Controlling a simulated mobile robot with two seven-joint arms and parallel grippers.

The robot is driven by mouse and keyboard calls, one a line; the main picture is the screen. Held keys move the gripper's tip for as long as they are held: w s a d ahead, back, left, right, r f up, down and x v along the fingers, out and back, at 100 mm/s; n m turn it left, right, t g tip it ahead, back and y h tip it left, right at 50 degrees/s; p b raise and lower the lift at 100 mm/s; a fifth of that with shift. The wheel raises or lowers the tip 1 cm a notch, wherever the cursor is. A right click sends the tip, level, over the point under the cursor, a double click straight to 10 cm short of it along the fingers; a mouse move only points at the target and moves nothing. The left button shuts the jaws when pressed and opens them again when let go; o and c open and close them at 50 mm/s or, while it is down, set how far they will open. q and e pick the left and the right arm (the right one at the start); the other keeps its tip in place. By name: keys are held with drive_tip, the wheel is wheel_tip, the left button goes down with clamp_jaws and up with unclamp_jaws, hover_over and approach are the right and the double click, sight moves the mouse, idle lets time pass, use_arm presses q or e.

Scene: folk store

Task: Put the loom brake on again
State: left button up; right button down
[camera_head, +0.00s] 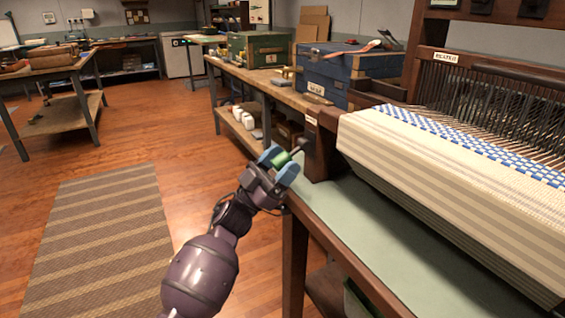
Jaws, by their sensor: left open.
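The loom (440,170) stands at the right, with striped cream cloth and a blue-and-white checked band on it. A small lever with a green handle (280,159) sticks out to the left from a dark fitting (308,150) on the loom's front left post; it looks like the brake lever. My left gripper (279,164) is open at the green handle, with one blue fingertip on either side of it. I cannot tell whether the fingertips touch the handle. My right gripper is not in view.
A pale green tabletop (370,225) lies below the cloth, its edge close to my left wrist. A workbench (262,80) behind bears a blue chest (345,72) and a green chest (258,48). A striped rug (100,240) lies on open floor at the left.

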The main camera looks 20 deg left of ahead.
use_arm(q)
drive_tip(key=shift+d+r, duration=0.1)
drive_tip(key=shift+c, duration=0.2)
clamp_jaws()
